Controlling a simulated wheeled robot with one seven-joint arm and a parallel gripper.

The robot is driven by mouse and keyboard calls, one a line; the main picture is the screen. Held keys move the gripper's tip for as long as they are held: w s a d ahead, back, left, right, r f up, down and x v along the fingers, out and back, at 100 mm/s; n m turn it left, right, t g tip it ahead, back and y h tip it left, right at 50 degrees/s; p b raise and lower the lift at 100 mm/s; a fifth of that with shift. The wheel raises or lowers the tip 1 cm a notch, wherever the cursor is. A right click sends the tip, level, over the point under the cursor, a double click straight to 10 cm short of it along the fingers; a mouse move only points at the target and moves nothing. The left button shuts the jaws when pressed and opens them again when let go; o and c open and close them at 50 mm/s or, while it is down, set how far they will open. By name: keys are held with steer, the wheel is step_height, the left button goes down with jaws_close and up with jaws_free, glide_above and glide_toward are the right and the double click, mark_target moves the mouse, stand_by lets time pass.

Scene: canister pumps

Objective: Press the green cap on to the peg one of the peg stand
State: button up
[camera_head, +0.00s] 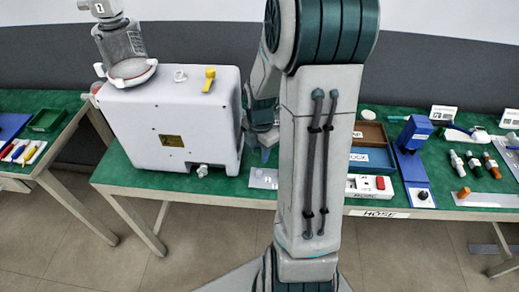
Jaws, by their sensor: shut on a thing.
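My gripper (265,152) is low over the green table, just right of the big white canister pump and partly behind my own arm. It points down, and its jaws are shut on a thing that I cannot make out. I cannot pick out the green cap. I cannot pick out the peg stand or its peg one for sure either. A white labelled plate (262,178) lies just below the gripper near the table's front edge, and my arm covers its right part.
The white pump (172,120) stands close left of my gripper, with a yellow lever (209,79) on top. Right of my arm are a blue tray (372,159), a brown tray (369,135), a white box with a red button (371,187), a blue block (414,133) and small bottles (473,161).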

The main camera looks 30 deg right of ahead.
mark_target(260, 171)
steer(key=shift+f+b, duration=1.75)
steer(key=shift+f, duration=1.4)
steer(key=shift+f+b, duration=0.35)
steer(key=shift+f, duration=0.75)
steer(key=o, duration=1)
steer(key=shift+r, duration=0.15)
step_height(260, 171, up, 14)
steer(key=shift+f+p, duration=0.2)
steer(key=shift+p, duration=0.45)
steer(key=shift+a, duration=0.1)
